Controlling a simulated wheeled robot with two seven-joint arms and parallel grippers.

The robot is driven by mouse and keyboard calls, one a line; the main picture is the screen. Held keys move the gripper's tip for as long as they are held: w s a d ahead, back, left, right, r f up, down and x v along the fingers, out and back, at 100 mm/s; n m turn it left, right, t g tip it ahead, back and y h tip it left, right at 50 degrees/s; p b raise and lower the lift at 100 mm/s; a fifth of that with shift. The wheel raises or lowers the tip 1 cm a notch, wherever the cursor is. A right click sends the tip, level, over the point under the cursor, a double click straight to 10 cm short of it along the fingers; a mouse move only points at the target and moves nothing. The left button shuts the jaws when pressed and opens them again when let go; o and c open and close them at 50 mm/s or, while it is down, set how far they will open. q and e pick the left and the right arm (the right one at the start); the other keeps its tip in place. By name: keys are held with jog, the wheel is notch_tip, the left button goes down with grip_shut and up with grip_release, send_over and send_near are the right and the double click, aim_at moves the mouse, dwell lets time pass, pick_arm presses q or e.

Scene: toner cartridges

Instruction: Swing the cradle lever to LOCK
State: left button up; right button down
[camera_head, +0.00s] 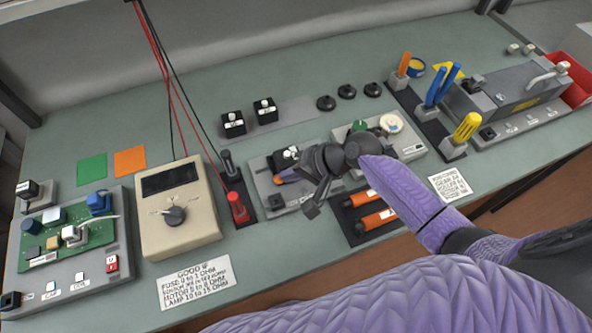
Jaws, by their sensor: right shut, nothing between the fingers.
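A grey cradle base (258,172) sits at the middle of the bench, with a black and white block (285,157) on it. An orange piece (289,175), which looks like the lever's end, shows at the block's near side, right beside my gripper. My right gripper (308,203) is shut and empty over the base's right part. I cannot tell whether it touches the orange piece. The gripper and wrist hide part of the base, and no LOCK mark can be read. My left gripper is not in view.
A beige meter (180,213) and red and black probes (238,208) stand left. A unit with a green knob (359,126) is behind my wrist. A grey machine (515,85) stands far right.

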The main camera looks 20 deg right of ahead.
aim_at(281, 165)
jog(key=w+m+t+p, duration=0.1)
jog(key=p, duration=0.1)
jog(key=w+a+r+m+h+p, duration=0.1)
jog(key=m+p, duration=0.1)
jog(key=p, duration=0.1)
jog(key=shift+a+t, duration=0.1)
jog(key=shift+t, duration=0.3)
jog(key=shift+w+f+m+h+p, duration=0.2)
jog(key=shift+w+m+h+p, duration=0.1)
jog(key=shift+w+m+h, duration=0.1)
jog(key=shift+f+t, duration=0.15)
jog(key=shift+t, duration=0.15)
jog(key=shift+f, duration=0.15)
